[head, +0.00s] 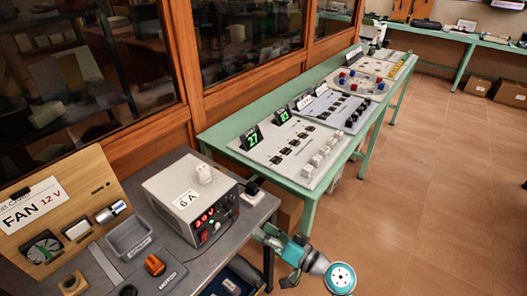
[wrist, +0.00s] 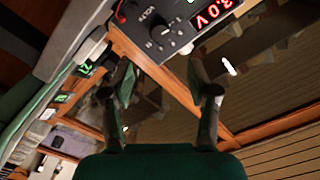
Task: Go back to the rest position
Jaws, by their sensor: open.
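My gripper (wrist: 163,78) shows in the wrist view with its two dark fingers spread well apart and nothing held between them. Behind the gap are a wooden frame and dark glass. In the head view, part of my arm with teal joints shows at the lower middle, beside the right end of the dark bench (head: 225,240). The grey power supply (head: 195,200), with a red 3.0 V display and a 6 A label, stands on that bench. Its front panel also shows at the top of the wrist view (wrist: 165,32).
A wooden fan panel (head: 65,215), a grey tray (head: 130,237) and an orange-knobbed motor unit (head: 155,265) are on the bench. A long green table (head: 215,135) carries several switch panels along the glass cabinets. Open tiled floor (head: 430,180) lies to the right.

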